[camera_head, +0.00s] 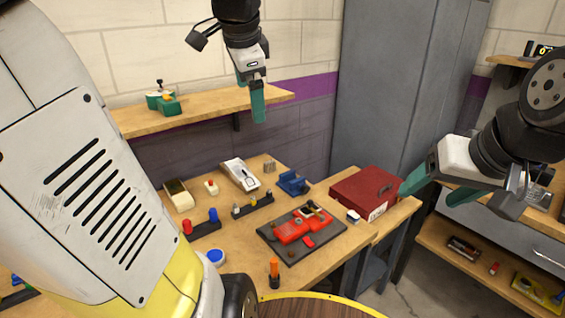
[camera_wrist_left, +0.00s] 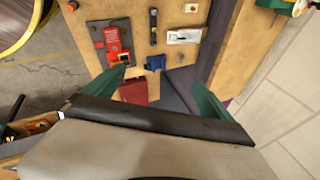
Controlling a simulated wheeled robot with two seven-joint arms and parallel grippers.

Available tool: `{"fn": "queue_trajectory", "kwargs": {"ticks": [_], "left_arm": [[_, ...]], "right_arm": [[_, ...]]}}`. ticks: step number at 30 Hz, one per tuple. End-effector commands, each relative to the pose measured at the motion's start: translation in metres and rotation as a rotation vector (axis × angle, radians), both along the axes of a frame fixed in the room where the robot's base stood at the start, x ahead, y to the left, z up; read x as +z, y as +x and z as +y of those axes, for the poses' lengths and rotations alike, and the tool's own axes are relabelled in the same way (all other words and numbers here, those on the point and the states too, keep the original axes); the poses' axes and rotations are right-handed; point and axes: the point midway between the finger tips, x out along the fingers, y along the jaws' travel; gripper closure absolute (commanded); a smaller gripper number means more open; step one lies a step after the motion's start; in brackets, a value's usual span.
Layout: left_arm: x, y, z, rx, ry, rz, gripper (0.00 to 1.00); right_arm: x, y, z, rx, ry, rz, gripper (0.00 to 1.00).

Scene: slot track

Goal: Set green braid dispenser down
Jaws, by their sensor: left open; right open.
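The green braid dispenser (camera_head: 162,102) stands on the wooden wall shelf (camera_head: 200,108) at the left. Part of a green thing, likely the dispenser, shows at the top right corner of the left wrist view (camera_wrist_left: 296,6). My left gripper (camera_head: 254,100) hangs in front of the shelf's right end, well to the right of the dispenser, apart from it. In the left wrist view its green fingers (camera_wrist_left: 162,90) are spread with nothing between them. My right gripper (camera_head: 456,192) is open and empty at the right, near the red box.
The workbench (camera_head: 230,262) holds a dark mat (camera_head: 318,246) with a red device (camera_head: 300,225), a red box (camera_head: 365,190), a blue holder (camera_head: 293,182) and several small tools. A grey cabinet (camera_head: 395,90) stands behind. The shelf's middle is clear.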

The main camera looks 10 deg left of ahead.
Motion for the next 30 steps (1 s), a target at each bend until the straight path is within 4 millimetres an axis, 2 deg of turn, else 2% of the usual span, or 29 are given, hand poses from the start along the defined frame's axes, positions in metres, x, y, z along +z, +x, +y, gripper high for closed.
{"fn": "queue_trajectory", "kwargs": {"ticks": [1,6,12,18,30], "left_arm": [[-0.01,-0.019,-0.013,0.072,-0.071,-0.022,0.04],[-0.049,-0.073,-0.046,0.368,-0.357,-0.066,0.04],[-0.088,-0.115,-0.071,0.622,-0.616,-0.054,0.04],[-0.102,-0.128,-0.079,0.716,-0.708,-0.038,0.04],[-0.102,-0.128,-0.079,0.719,-0.707,-0.037,0.04]], "right_arm": [[0.0,0.0,0.0,0.0,0.0,0.0,0.31],[0.0,0.0,0.0,0.0,0.0,0.0,0.31],[0.0,0.0,0.0,0.0,0.0,0.0,0.31],[0.0,0.0,0.0,0.0,0.0,0.0,0.31],[0.0,0.0,0.0,0.0,0.0,0.0,0.31]]}}
